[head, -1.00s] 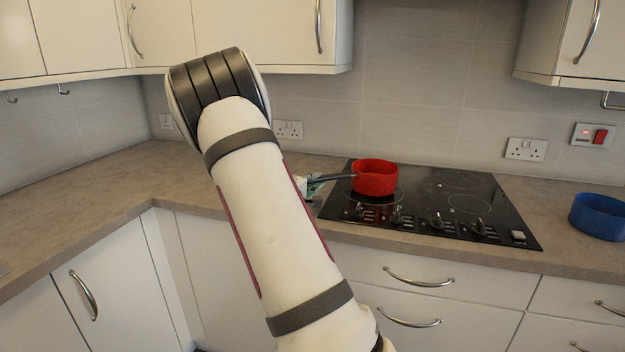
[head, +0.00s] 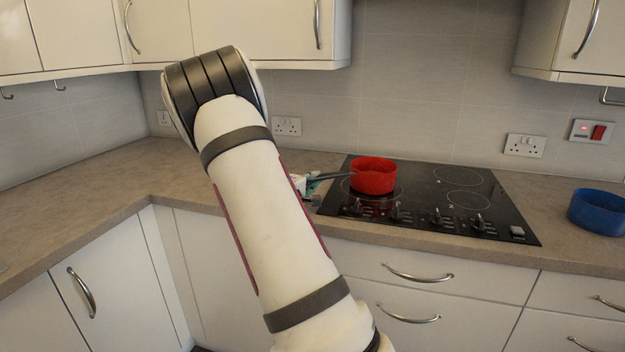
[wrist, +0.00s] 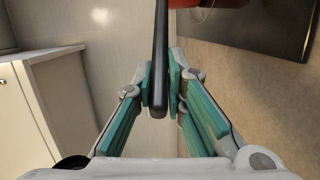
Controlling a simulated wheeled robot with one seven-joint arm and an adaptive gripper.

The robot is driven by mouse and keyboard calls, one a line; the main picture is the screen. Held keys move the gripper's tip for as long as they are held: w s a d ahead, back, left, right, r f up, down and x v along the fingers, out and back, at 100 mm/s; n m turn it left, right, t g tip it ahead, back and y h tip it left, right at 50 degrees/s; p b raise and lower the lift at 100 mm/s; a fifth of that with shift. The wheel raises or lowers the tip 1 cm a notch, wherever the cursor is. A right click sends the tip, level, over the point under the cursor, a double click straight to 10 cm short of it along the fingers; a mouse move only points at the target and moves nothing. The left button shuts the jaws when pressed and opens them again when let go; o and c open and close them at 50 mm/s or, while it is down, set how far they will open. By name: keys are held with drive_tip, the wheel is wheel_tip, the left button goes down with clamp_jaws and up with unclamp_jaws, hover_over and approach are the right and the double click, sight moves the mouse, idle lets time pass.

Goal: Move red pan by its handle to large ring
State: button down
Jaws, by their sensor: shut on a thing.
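The red pan (head: 373,177) is over the left part of the black hob, by the front-left ring (head: 398,193); I cannot tell whether it touches the glass. Its dark handle (head: 338,175) points left. My gripper (head: 310,188) is at the hob's left edge, partly hidden by my arm. In the wrist view my gripper (wrist: 161,85) is shut on the black handle (wrist: 161,50), with a teal finger on each side. The red pan (wrist: 208,3) shows only at the top edge. Two more rings, back right (head: 457,175) and front right (head: 468,199), are bare.
The black hob (head: 500,222) has several knobs along its front. A blue pan (head: 598,212) stands on the counter to its right. The counter (head: 130,178) on the left is clear. Wall cabinets (head: 270,30) hang above, and drawers (head: 450,280) are below.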

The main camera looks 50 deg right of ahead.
drive_tip(key=c, duration=1.5)
unclamp_jaws()
drive_tip(key=shift+c, duration=0.2)
drive_tip(key=shift+f, duration=0.2)
drive_tip(key=v, duration=1.2)
drive_tip(key=shift+r, duration=0.1)
